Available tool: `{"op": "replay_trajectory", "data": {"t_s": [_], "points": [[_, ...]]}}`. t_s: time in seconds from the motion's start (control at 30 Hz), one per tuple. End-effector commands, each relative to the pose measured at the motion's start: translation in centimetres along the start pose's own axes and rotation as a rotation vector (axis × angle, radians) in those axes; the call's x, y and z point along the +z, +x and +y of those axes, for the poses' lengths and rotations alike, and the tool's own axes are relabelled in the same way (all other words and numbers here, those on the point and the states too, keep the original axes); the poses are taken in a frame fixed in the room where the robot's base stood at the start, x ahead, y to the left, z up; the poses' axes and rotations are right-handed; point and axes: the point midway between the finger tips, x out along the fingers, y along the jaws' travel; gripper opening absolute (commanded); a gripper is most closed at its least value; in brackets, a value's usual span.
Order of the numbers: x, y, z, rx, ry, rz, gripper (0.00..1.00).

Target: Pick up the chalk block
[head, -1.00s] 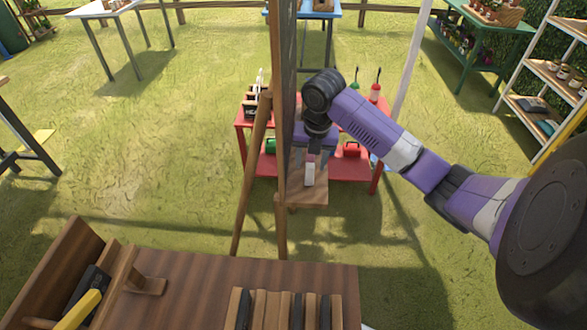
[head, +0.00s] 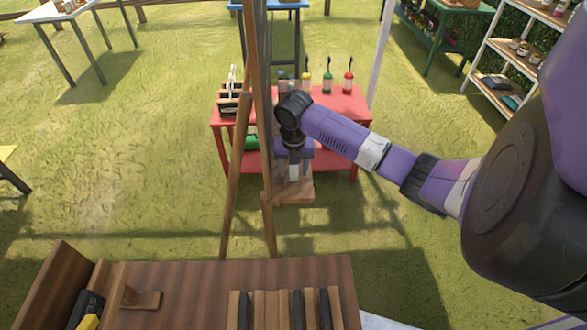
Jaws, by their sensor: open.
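A small pale block (head: 294,172), which looks like the chalk block, shows just over the wooden ledge (head: 296,194) on the right side of the easel. My gripper (head: 294,160) points down right above it from the end of my purple arm. The gripper is open. Its fingers are small and partly lost against the ledge, so I cannot tell whether they touch the block or are around it.
The easel's upright board (head: 258,110) stands close to the left of my gripper. A red table (head: 335,105) with several bottles stands behind. A brown wooden table (head: 190,275) with slats lies in front. Open grass is on the left.

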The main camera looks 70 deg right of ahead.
Motion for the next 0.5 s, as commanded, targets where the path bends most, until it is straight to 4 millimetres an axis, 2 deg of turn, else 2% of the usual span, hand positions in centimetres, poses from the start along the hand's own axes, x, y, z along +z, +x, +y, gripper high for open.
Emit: {"op": "replay_trajectory", "data": {"t_s": [0.23, 0.5], "points": [[0.01, 0.21, 0.0, 0.0, 0.0, -0.001, 0.51], [0.01, 0.18, 0.0, 0.0, 0.0, 0.0, 0.0]]}}
